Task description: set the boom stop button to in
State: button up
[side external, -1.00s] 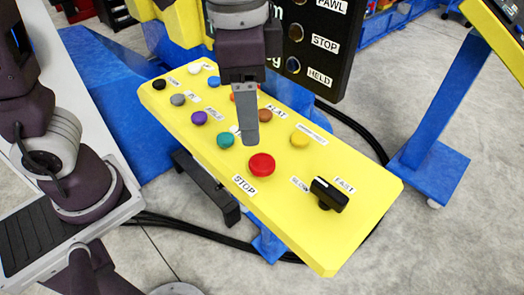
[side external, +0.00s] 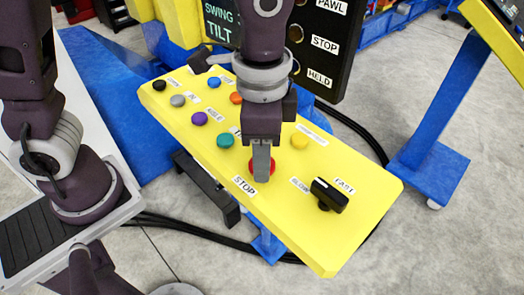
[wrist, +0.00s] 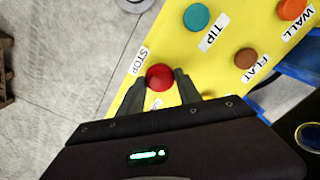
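The red round button (side external: 270,167) sits on the sloping yellow panel (side external: 345,235) beside a STOP label. In the side view, my gripper (side external: 262,178) points down right over it and hides much of it. In the wrist view, the red button (wrist: 159,77) shows between and just beyond the two fingertips (wrist: 164,82). The fingers are apart with yellow panel showing between them, and they hold nothing. I cannot tell whether the fingertips touch the button or whether it is pressed in.
A black SLOW/FAST knob (side external: 329,194) lies right of the red button. A yellow button (side external: 300,142), a teal button (side external: 225,140) and a purple button (side external: 200,118) are close by. A dark display board (side external: 330,60) with PAWL, STOP and HELD labels stands behind.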

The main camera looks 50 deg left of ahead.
grip_shut()
jog(key=shift+f, duration=0.65)
jog(key=o, duration=0.8)
grip_release()
notch_tip(320, 180, up, 7)
jog(key=shift+r, duration=0.1)
